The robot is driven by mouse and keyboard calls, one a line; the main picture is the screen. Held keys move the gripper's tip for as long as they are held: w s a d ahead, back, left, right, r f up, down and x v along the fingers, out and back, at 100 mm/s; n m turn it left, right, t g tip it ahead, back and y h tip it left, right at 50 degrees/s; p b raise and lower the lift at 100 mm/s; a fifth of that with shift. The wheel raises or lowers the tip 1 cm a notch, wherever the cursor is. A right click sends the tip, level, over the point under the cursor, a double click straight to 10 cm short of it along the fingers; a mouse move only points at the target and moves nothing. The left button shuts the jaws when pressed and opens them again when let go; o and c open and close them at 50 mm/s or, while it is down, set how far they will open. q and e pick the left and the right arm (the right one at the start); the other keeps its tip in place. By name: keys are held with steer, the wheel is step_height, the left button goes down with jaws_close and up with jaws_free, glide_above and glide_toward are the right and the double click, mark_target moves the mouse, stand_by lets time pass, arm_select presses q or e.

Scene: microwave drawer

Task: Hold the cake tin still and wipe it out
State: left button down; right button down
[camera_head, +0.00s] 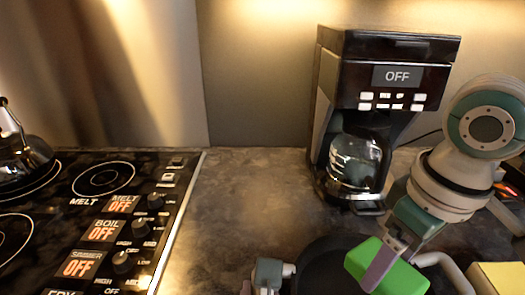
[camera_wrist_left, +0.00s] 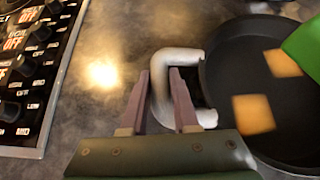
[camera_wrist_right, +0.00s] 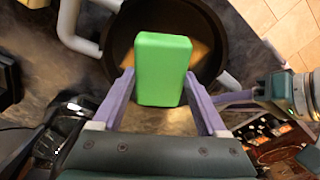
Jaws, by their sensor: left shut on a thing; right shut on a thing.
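The cake tin (camera_head: 328,262) is a dark round pan with pale grey loop handles, at the bottom of the head view. In the left wrist view the tin (camera_wrist_left: 225,75) shows two orange-brown patches (camera_wrist_left: 254,114) on its floor. My left gripper (camera_wrist_left: 162,85) is shut on the tin's near handle (camera_wrist_left: 186,54). My right gripper (camera_wrist_right: 160,88) is shut on a bright green sponge (camera_wrist_right: 162,68), which also shows in the head view (camera_head: 404,279). The sponge is over the tin; I cannot tell whether it touches the floor. It hides part of the inside.
A black coffee maker (camera_head: 385,48) with a glass pot stands behind the tin. A stove top (camera_head: 60,215) with knobs is at the left, with a kettle (camera_head: 22,155) on it. A yellow block (camera_head: 500,278) is at the lower right. Bare counter (camera_head: 235,200) lies between stove and tin.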

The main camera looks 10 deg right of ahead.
steer(key=shift+s+a, duration=0.25)
steer(key=shift+a, duration=1)
steer(key=shift+f, duration=2.65)
steer(key=shift+f, duration=0.6)
steer(key=shift+a, duration=0.1)
